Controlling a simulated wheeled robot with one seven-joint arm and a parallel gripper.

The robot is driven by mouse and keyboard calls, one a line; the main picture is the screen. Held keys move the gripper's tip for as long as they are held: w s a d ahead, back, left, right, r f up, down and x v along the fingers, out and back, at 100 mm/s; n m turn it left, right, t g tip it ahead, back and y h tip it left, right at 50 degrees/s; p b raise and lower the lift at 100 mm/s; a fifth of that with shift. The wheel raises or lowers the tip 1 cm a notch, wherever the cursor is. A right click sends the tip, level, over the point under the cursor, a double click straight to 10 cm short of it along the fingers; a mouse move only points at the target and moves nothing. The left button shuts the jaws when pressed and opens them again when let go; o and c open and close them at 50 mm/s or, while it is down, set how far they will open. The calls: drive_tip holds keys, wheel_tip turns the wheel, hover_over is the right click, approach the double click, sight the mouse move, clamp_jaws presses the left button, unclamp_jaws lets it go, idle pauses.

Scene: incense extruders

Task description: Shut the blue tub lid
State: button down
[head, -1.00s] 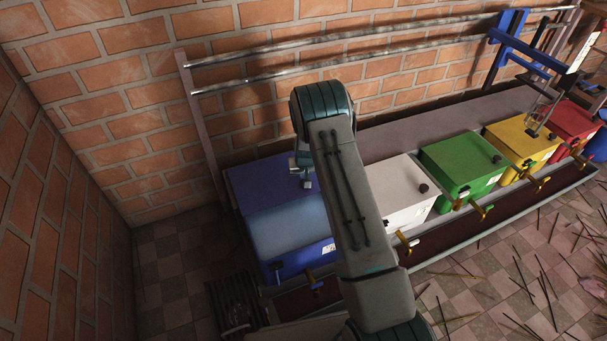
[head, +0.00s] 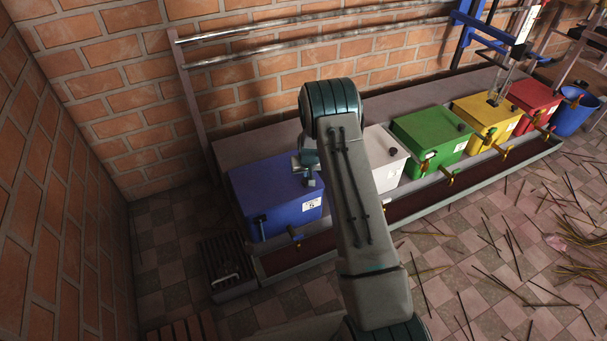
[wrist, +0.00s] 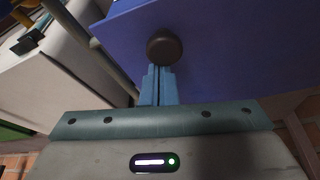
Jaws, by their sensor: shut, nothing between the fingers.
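The blue tub (head: 277,197) stands at the left end of a row of tubs. Its blue lid (head: 265,183) now lies flat over the top of the tub. In the wrist view the lid's blue surface (wrist: 225,50) fills the upper right, with its dark round knob (wrist: 164,46) at the fingertips. My gripper (wrist: 160,75) is shut and empty, its fingertips just at or against the knob; I cannot tell whether they touch. In the head view my gripper (head: 308,170) is at the lid's right side, partly hidden by my arm.
A white tub (head: 385,150), partly behind my arm, stands right of the blue one. Green (head: 430,138), yellow (head: 487,115) and red (head: 535,97) tubs follow. A dark grate (head: 226,262) lies front left. Sticks litter the floor at right.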

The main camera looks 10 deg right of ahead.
drive_tip(key=shift+s, duration=0.3)
drive_tip(key=shift+f, duration=0.1)
drive_tip(key=shift+s+a+f, duration=0.1)
drive_tip(key=shift+s+a, duration=0.05)
drive_tip(key=shift+w, duration=0.35)
drive_tip(key=w+b, duration=0.1)
drive_tip(key=w, duration=0.2)
drive_tip(key=shift+b, duration=0.35)
drive_tip(key=shift+w+r+p, duration=0.25)
drive_tip(key=shift+r, duration=0.25)
drive_tip(key=shift+w+r+p, duration=0.2)
drive_tip(key=shift+r+p, duration=0.05)
drive_tip(key=shift+r, duration=0.25)
drive_tip(key=p+v, duration=0.3)
drive_tip(key=v, duration=0.5)
drive_tip(key=shift+s+d+r, duration=0.2)
drive_tip(key=shift+s+r, duration=0.05)
drive_tip(key=shift+r, duration=0.05)
